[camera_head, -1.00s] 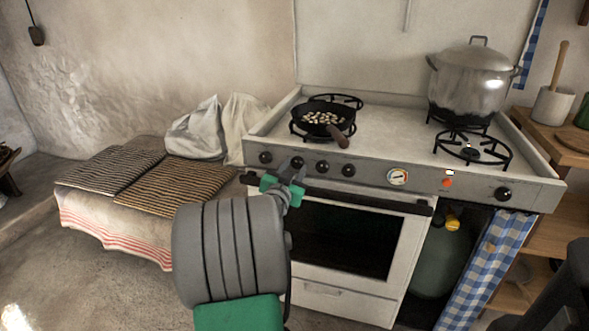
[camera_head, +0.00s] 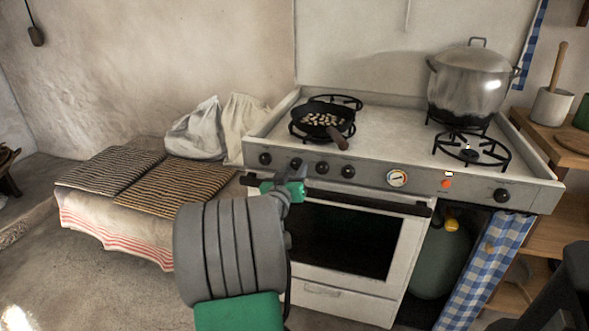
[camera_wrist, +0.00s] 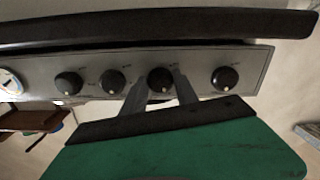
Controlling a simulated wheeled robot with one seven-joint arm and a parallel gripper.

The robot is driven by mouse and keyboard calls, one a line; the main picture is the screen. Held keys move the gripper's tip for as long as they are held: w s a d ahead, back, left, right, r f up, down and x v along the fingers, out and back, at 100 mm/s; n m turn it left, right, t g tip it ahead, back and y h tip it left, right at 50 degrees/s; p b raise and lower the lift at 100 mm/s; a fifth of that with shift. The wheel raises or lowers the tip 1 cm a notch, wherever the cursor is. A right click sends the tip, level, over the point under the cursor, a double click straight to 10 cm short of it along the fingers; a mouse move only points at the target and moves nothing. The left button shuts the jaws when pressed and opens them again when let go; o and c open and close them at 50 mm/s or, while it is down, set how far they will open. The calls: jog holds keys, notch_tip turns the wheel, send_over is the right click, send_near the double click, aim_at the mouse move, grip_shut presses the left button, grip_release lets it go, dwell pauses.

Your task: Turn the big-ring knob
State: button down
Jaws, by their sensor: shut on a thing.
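The stove's front panel (camera_head: 428,182) carries a row of black knobs on its left part and one knob (camera_head: 502,194) alone at the far right. My gripper (camera_head: 296,178) is at the second knob from the left (camera_head: 296,163). In the wrist view, where the panel appears upside down, my gripper (camera_wrist: 160,86) has one finger on each side of that knob (camera_wrist: 160,78) and is shut on it. Its neighbours (camera_wrist: 112,82) and (camera_wrist: 225,78) stand free on either side. The panel markings are too small to read, so I cannot tell which knob is the big-ring one.
A dark pan (camera_head: 322,118) with pale pieces sits on the left burner. A large lidded pot (camera_head: 468,82) stands at the back right, behind a bare burner (camera_head: 470,150). The oven handle (camera_head: 400,207) runs just below the knobs. A cloth-covered bench (camera_head: 110,228) is at left.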

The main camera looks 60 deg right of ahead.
jog(key=n+p, duration=0.1)
jog(key=n, duration=0.3)
jog(key=shift+s+r+n+p, duration=0.1)
jog(key=shift+n+p, duration=0.2)
jog(key=shift+p, duration=0.05)
jog(key=shift+n+p, duration=0.95)
jog(key=shift+n, duration=1.05)
jog(key=c, duration=0.9)
grip_release()
jog(key=shift+c, duration=0.2)
jog(key=shift+a, duration=0.1)
jog(key=s+a, duration=0.1)
jog(key=a, duration=0.6)
jog(key=shift+s+a, duration=0.15)
jog(key=shift+a, duration=0.1)
